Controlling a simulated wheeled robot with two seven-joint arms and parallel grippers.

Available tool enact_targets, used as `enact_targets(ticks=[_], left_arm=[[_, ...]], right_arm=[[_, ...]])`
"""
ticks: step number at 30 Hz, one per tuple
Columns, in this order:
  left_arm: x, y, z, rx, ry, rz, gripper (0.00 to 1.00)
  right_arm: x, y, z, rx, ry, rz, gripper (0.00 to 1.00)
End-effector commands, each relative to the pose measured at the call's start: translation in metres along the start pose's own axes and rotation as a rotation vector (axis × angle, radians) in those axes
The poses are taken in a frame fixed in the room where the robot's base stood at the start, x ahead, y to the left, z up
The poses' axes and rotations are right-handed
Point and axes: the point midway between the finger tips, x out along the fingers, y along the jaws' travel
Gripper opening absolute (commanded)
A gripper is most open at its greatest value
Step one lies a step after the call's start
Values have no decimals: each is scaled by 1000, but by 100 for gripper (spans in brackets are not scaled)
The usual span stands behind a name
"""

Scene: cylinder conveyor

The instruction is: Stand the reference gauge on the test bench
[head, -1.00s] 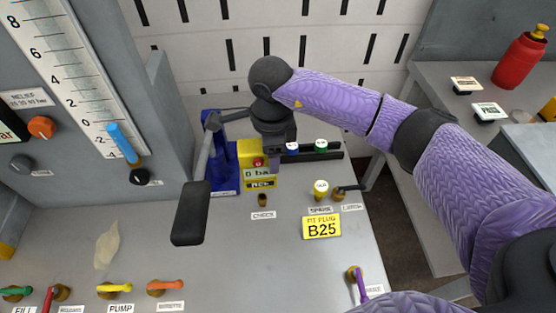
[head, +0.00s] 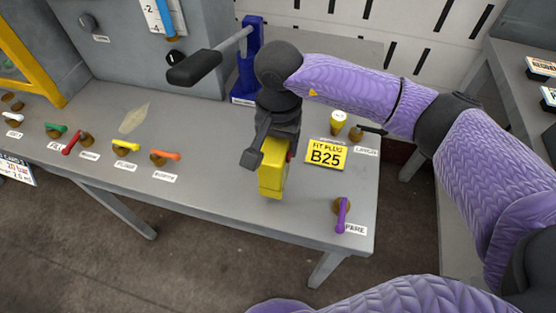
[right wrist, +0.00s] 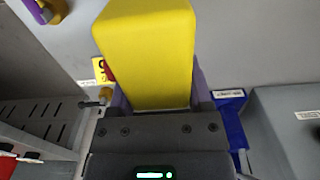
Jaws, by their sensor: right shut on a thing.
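The reference gauge, a yellow block (head: 272,182), is held in my right gripper (head: 268,152) over the front part of the grey test bench (head: 225,190). It looks roughly upright; whether its bottom touches the bench is unclear. In the right wrist view the yellow gauge (right wrist: 148,50) fills the space between the fingers, and its display face is hidden. My right gripper is shut on it. My left gripper is not in view.
A blue hand pump (head: 249,70) with a black-gripped lever (head: 194,68) stands behind. Coloured valves line the bench's left; bare surface lies between.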

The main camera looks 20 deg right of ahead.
Motion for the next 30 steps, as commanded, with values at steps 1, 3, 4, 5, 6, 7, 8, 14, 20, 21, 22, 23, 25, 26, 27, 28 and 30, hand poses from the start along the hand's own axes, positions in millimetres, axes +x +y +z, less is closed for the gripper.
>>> enact_targets(ticks=[1, 3, 4, 5, 6, 7, 8, 14, 20, 21, 22, 23, 25, 26, 27, 28, 30], left_arm=[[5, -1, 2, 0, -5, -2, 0], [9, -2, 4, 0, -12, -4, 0], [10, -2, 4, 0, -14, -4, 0], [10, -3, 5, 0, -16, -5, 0], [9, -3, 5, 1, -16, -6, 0], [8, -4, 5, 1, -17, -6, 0], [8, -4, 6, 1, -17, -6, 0], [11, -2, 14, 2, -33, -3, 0], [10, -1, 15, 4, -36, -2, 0], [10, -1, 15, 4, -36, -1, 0], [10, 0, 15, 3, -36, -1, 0], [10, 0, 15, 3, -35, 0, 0], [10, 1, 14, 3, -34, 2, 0], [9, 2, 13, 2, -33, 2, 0], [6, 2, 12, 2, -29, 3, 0], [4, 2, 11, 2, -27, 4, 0], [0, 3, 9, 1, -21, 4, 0]], right_arm=[[12, 0, 0, 1, -3, 2, 0], [26, 0, 1, 1, -4, 2, 0], [29, 0, 0, 2, -3, 2, 0], [30, 0, 0, 2, -1, 1, 0], [29, 0, 0, 2, 1, 0, 0], [28, 0, 0, 2, 1, 0, 0], [28, 0, 0, 2, 1, 0, 0], [32, 0, 0, 2, 0, 0, 0], [31, 0, 0, 2, 0, 0, 100], [31, 0, 0, 2, 0, 0, 100], [31, 0, 0, 2, 0, 0, 100], [31, 0, 0, 2, 0, 0, 100], [31, 0, 0, 3, 0, 0, 100], [30, 0, 0, 2, 0, 0, 100], [26, 0, 0, 3, 1, 0, 100], [22, 0, 0, 3, 2, -1, 100], [8, 0, 0, 2, 3, -3, 100]])
